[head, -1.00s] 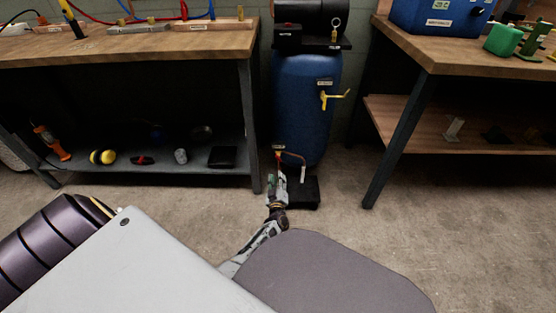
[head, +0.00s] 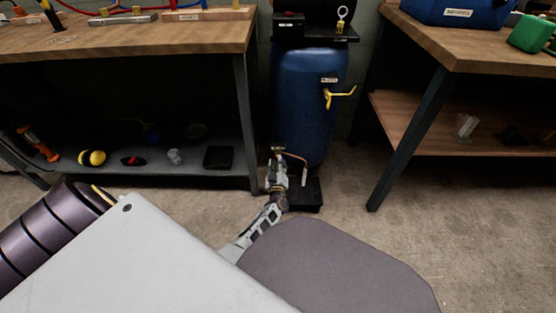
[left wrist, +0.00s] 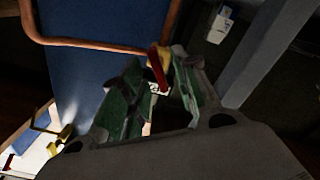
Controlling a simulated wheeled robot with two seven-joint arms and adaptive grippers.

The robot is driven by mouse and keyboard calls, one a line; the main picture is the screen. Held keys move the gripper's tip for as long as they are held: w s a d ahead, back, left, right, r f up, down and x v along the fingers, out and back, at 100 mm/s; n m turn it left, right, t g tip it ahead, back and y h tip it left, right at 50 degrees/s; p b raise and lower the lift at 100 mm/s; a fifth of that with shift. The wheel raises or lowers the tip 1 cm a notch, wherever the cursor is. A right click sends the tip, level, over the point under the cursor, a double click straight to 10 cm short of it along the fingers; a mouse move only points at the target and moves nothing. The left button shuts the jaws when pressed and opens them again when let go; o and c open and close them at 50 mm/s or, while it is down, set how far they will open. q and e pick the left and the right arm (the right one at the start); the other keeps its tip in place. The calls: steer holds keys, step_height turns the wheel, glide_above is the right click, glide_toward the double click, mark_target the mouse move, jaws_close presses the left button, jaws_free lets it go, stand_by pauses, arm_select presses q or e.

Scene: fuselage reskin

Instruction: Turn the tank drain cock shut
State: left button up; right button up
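The blue tank (head: 303,105) stands upright between two benches. A copper pipe (head: 297,157) comes from its foot and also crosses the left wrist view (left wrist: 90,44). The drain cock, with a red lever (left wrist: 157,68) and brass-coloured body, is on this pipe. In the head view my left gripper (head: 276,160) is at the cock, low in front of the tank, and mostly covers it. In the left wrist view the green-padded fingers (left wrist: 155,85) stand apart, with the red lever between or just beyond their tips; contact cannot be told. My right gripper is not in view.
A yellow-handled valve (head: 340,95) sticks out higher on the tank. A black base block (head: 305,192) lies at its foot. The left bench leg (head: 246,125) is close beside my left gripper; the right bench leg (head: 405,140) is farther off. Open floor lies to the right.

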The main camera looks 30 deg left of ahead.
arm_select(q)
steer(key=shift+w+a, duration=0.3)
steer(key=shift+w, duration=0.2)
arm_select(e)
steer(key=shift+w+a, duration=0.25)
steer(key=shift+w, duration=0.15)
arm_select(q)
jaws_close()
steer(key=shift+m+p, duration=0.3)
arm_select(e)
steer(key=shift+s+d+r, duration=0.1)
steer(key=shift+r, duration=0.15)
arm_select(q)
steer(key=shift+d+m+p, duration=0.15)
steer(key=shift+m+p, duration=1.8)
steer(key=shift+m, duration=1.15)
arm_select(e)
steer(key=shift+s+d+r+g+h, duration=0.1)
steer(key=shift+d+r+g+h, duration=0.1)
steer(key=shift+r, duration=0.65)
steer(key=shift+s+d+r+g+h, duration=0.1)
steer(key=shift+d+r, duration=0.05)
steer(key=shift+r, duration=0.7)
